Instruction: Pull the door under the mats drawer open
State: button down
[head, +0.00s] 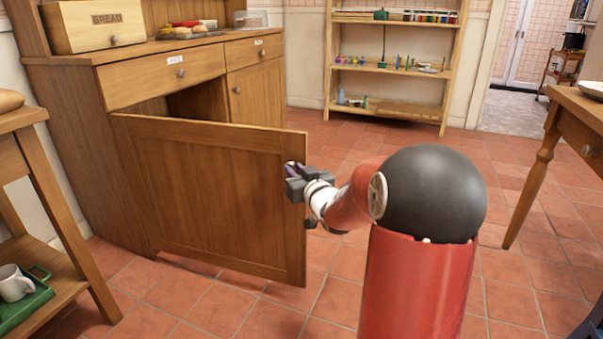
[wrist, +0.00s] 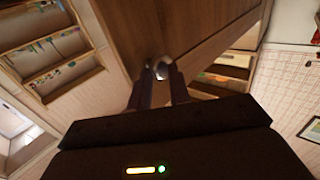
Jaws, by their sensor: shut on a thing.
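The wooden door (head: 215,195) of the sideboard stands swung out wide in the head view, with the dark cupboard opening (head: 202,100) showing behind it. It hangs below the left labelled drawer (head: 165,78); the label is too small to read. My gripper (head: 294,172) is at the door's free edge, on the right. In the wrist view my gripper (wrist: 160,88) is shut on the round metal knob (wrist: 161,70) of the door (wrist: 185,30). In the head view the knob is mostly hidden by the fingers.
A second cupboard door (head: 257,92) to the right is closed under its own drawer (head: 253,50). A small table (head: 75,250) with a mug and green tray stands at left. A wooden table (head: 580,115) stands at right. The tiled floor (head: 340,265) around the door is clear.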

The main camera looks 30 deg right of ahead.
jog(key=a, duration=0.1)
jog(key=a+y, duration=0.1)
jog(key=shift+w+a+r+n, duration=0.15)
jog(key=shift+w+a+n, duration=0.25)
jog(key=c, duration=1.1)
grip_release()
jog(key=shift+w+a, duration=0.15)
jog(key=shift+a, duration=0.15)
jog(key=shift+s+d+p, duration=0.15)
jog(key=shift+s+d, duration=0.1)
jog(key=shift+s, duration=1.1)
jog(key=shift+s+d+p, duration=0.1)
jog(key=shift+s+d, duration=0.1)
jog(key=shift+s, duration=1.15)
jog(key=shift+s+d+p, duration=0.15)
jog(key=shift+s+d, duration=0.1)
jog(key=shift+s, duration=1.1)
